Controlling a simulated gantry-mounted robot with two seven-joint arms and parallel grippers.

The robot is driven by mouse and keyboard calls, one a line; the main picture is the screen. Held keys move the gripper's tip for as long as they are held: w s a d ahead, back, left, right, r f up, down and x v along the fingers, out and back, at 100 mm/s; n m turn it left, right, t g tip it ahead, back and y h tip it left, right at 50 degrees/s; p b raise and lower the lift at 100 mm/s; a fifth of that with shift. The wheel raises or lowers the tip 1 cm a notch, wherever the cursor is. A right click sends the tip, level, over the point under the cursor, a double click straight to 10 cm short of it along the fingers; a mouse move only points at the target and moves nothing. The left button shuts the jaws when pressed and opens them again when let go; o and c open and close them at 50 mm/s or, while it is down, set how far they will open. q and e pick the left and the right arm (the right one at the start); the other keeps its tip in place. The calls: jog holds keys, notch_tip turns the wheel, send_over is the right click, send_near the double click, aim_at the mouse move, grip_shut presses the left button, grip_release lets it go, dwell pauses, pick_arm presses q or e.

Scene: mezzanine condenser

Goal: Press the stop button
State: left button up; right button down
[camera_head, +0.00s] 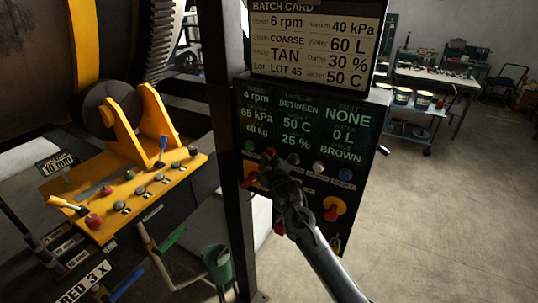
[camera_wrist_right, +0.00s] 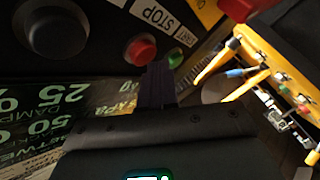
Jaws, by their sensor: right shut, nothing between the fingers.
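The stop button is a round red button (camera_wrist_right: 140,50) in the right wrist view, beside a white STOP label (camera_wrist_right: 152,14). My right gripper (camera_wrist_right: 155,75) is shut and empty, its fingertips at the edge of the red button; I cannot tell whether they touch it. In the head view my right gripper (camera_head: 268,158) is at the button row under the panel's green-text display (camera_head: 300,120) and hides the red button there. A green button (camera_head: 249,145) is just left of the fingertips; it also shows in the right wrist view (camera_wrist_right: 175,58). My left gripper is not in view.
Grey (camera_head: 294,159), white (camera_head: 318,167) and blue (camera_head: 345,174) buttons continue the row to the right. A red-and-yellow switch (camera_head: 333,209) sits below. A yellow console (camera_head: 125,195) with levers and knobs stands left. The floor at right is open.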

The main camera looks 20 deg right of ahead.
jog(key=shift+w+d, duration=0.1)
jog(key=shift+d, duration=0.05)
jog(key=shift+w+d, duration=0.2)
dwell(0.6)
jog(key=shift+s+a, duration=0.1)
jog(key=shift+s+a+p, duration=0.5)
jog(key=shift+a, duration=0.05)
dwell(0.3)
